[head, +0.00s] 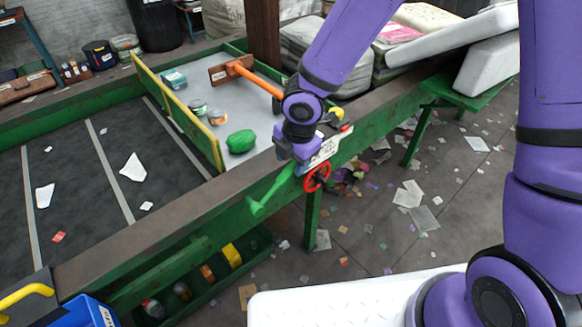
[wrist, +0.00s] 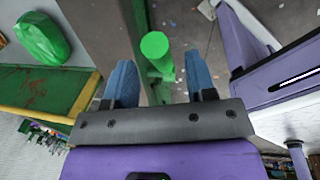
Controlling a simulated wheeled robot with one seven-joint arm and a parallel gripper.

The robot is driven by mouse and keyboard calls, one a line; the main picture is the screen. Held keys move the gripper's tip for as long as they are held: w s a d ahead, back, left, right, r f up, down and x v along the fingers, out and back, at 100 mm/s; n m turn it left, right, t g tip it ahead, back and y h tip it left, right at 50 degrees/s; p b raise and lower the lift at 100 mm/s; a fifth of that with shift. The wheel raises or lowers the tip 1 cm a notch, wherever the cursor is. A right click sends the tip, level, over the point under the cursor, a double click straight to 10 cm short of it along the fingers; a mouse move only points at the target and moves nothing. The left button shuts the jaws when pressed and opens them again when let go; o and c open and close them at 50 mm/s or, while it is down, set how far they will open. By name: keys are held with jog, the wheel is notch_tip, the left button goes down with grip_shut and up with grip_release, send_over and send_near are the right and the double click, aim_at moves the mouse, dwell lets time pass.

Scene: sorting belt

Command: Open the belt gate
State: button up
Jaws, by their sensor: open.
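The belt gate (head: 180,115) is a green panel with a yellow top edge, standing upright across the grey belt in the head view. A green lever (head: 272,193) sticks out from the front rail below my gripper (head: 300,163). In the wrist view, the lever's round green end (wrist: 155,45) shows between the two blue finger pads of my gripper (wrist: 160,62). My gripper is open, with visible gaps beside the lever. The fingertips are partly hidden in the head view. Part of the gate's yellow edge (wrist: 84,97) shows at left in the wrist view.
The dark belt (head: 95,180) before the gate holds paper scraps. Litter covers the floor.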

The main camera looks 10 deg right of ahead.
aim_at(291, 165)
jog(key=shift+w+a+f, duration=0.1)
jog(key=shift+f, duration=0.75)
jog(key=shift+w+a+f, duration=0.1)
jog(key=shift+f, duration=0.75)
grip_shut()
